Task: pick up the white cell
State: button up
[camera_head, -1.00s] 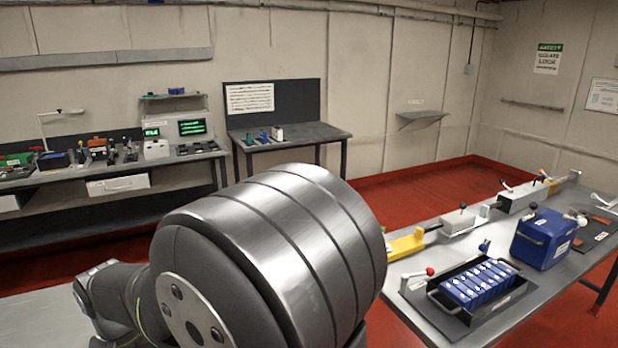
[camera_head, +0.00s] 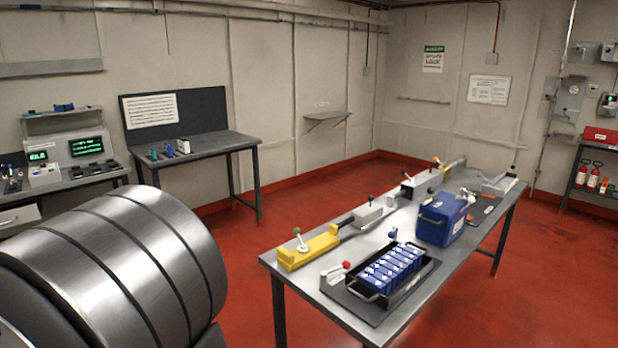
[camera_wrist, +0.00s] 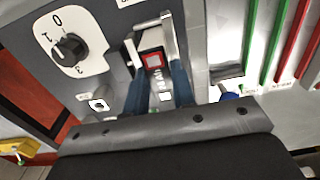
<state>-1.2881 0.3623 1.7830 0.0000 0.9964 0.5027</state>
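A small white block (camera_head: 184,146) stands upright on the back table, to the right of small blue and green pieces. It looks like the white cell, but it is too small to be sure. My gripper (camera_wrist: 159,84) shows in the wrist view as two bluish fingers with a gap between them, so it looks open. Beyond the gap is a pale fixture with a red-framed square (camera_wrist: 153,61). I cannot make out the white cell in the wrist view. My gripper is not in the head view; only my large metal arm link shows there.
A grey panel with a numbered dial (camera_wrist: 70,47) is left of the fingers. Red and green bars (camera_wrist: 283,40) are at the right. In the head view, the front table (camera_head: 293,268) holds a black tray (camera_head: 372,312) of blue cells, a blue case (camera_head: 442,221) and a yellow block (camera_head: 307,249).

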jog(key=shift+r, duration=2.55)
